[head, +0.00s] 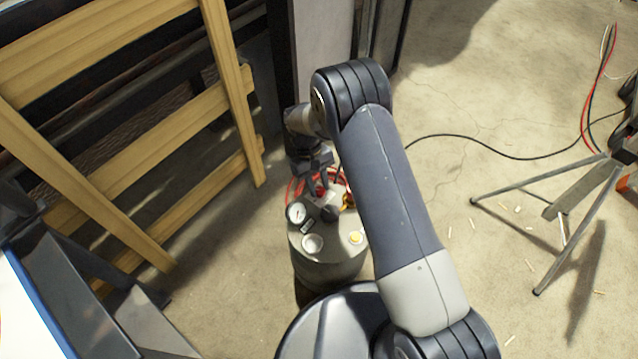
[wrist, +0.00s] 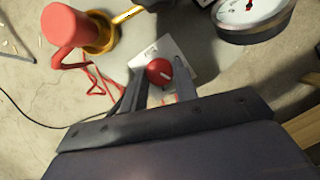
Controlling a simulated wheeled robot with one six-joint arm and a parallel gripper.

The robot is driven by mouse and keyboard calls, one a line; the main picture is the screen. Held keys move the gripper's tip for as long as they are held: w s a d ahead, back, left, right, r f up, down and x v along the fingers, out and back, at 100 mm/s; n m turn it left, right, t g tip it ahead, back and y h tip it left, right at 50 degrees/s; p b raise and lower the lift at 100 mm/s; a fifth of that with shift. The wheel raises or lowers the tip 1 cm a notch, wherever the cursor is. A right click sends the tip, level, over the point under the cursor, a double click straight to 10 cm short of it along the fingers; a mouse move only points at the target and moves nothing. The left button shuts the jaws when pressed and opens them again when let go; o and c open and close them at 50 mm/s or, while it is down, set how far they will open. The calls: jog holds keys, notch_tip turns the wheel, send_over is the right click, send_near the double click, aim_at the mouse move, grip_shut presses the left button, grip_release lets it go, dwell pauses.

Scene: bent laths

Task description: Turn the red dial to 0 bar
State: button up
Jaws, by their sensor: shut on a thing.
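The red dial (wrist: 159,72) with a white pointer line sits on a pale plate (wrist: 178,57) in the wrist view. My gripper (wrist: 161,84) has one finger on each side of the dial and is shut on it. The pointer line slants toward the lower right in that view. In the head view my gripper (head: 318,188) reaches down onto the top of the grey tank (head: 330,262), and the dial is only partly seen as red between the fingers. A round white gauge (head: 297,213) stands on the tank to the left of my gripper; it also shows in the wrist view (wrist: 247,10), cut by the top edge.
A red cylindrical knob (wrist: 70,27) on a brass fitting and a red hose stand beside the dial. Wooden laths (head: 150,140) lean at left; a tripod (head: 560,205) stands right. A black cable (head: 480,150) crosses the floor.

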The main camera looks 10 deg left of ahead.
jog(key=n, duration=0.2)
jog(key=n+t, duration=0.1)
jog(key=n, duration=0.1)
jog(key=n+t+h, duration=0.1)
jog(key=n, duration=0.1)
jog(key=shift+s+a+p, duration=0.2)
jog(key=shift+s+p, duration=0.05)
jog(key=shift+p, duration=0.05)
jog(key=n+t, duration=0.1)
jog(key=n, duration=0.3)
jog(key=n+t, duration=0.1)
jog(key=n, duration=0.1)
jog(key=shift+s+n+t+p, duration=0.25)
jog(key=shift+n+t+p, duration=0.05)
jog(key=shift+n+p, duration=0.1)
jog(key=o, duration=1)
jog(key=shift+c, duration=0.2)
jog(key=shift+r, duration=0.1)
jog(key=p+v, duration=0.2)
jog(key=v, duration=0.8)
jog(key=shift+a+r+p, duration=0.2)
jog(key=shift+a+p, duration=0.1)
